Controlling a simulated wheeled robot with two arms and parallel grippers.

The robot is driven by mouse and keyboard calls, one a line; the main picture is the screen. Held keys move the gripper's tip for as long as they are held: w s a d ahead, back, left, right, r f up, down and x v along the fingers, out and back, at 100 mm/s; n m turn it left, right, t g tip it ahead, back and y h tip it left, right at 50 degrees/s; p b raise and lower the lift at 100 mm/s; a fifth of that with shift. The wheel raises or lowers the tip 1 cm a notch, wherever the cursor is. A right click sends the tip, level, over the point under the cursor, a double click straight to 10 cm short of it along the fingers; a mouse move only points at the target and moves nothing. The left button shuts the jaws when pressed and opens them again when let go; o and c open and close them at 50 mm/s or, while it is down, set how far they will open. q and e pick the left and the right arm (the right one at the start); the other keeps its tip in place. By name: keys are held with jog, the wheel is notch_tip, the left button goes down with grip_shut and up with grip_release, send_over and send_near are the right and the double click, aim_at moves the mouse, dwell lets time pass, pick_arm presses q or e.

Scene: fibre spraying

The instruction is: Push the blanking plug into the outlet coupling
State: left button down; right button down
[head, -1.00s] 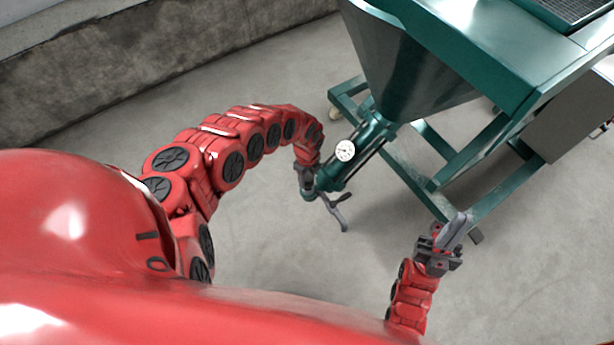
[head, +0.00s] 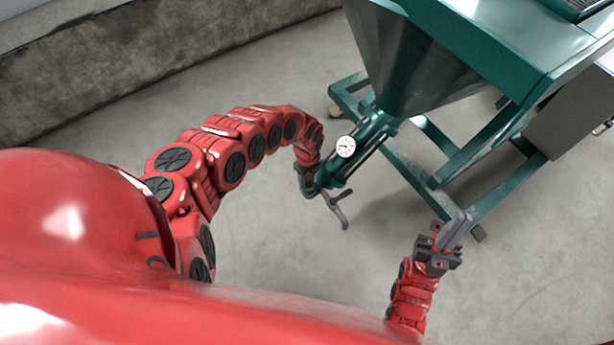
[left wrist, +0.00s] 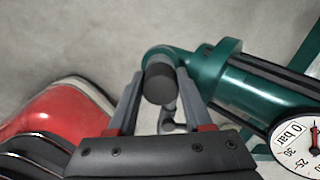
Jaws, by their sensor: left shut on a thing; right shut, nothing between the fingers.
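The blanking plug (left wrist: 160,84) is a dark grey cylinder in the left wrist view. My left gripper (left wrist: 161,90) is shut on it, one finger on each side. The plug is at the end of the green outlet elbow with its coupling (left wrist: 178,55); I cannot tell how deep it sits, as the plug and fingers cover the mouth. In the head view my left gripper (head: 306,182) is at the lower end of the green outlet pipe (head: 358,152), and the plug is too small and hidden to make out. My right gripper (head: 460,225) is shut and empty, away from the outlet.
A white pressure gauge (head: 346,146) sits on the outlet pipe, under the green hopper (head: 415,60). A grey lever handle (head: 338,208) hangs beside the outlet. The green frame (head: 490,195) stands near my right gripper. The concrete floor in front is clear.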

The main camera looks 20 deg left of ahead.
aim_at(307, 177)
pick_arm(q)
jog(key=shift+f, duration=0.4)
jog(key=shift+c, duration=1.2)
grip_release()
notch_tip(307, 177, up, 18)
jog(key=p, duration=0.6)
jog(key=shift+f+p, duration=0.25)
jog(key=shift+p, duration=0.1)
